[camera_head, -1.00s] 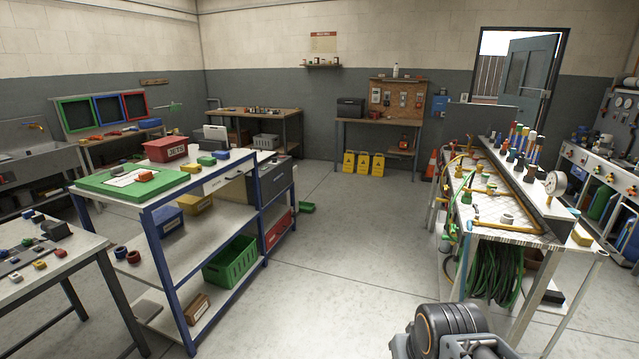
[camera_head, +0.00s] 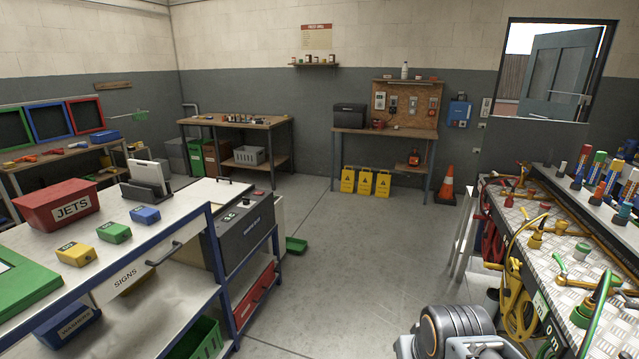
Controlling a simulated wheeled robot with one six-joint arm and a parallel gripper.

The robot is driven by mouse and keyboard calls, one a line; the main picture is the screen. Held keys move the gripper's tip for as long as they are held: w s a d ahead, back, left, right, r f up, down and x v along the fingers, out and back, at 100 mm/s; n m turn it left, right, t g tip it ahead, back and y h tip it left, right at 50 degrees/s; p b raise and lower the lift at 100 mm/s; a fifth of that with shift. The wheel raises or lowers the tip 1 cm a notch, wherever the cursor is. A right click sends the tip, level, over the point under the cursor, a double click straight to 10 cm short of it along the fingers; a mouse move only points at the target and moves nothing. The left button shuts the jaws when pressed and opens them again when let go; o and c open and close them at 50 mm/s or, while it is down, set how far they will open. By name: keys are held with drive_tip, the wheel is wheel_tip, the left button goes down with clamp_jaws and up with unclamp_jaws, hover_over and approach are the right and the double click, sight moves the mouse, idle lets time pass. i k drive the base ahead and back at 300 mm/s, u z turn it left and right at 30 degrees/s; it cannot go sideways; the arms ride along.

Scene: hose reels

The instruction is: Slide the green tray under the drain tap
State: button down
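A small green tray (camera_head: 297,245) lies on the floor, just right of the far end of the blue-framed bench. Part of it is hidden behind the bench's end. I cannot make out a drain tap in this view. A dark grey box unit (camera_head: 243,232) is set in the bench end near the tray. A piece of my arm shows at the bottom, right of centre, but my gripper is out of the picture.
The blue-framed bench (camera_head: 222,285) fills the left, with a red JETS bin (camera_head: 58,204) on top. A hose bench (camera_head: 548,262) stands right. An orange cone (camera_head: 446,187) and yellow signs (camera_head: 365,182) stand at the back. The floor between (camera_head: 360,250) is clear.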

sight(293, 246)
drive_tip(key=u, duration=0.1)
drive_tip(key=i, duration=2.4)
drive_tip(key=u, duration=0.3)
drive_tip(key=i, duration=2.9)
drive_tip(key=u, duration=0.2)
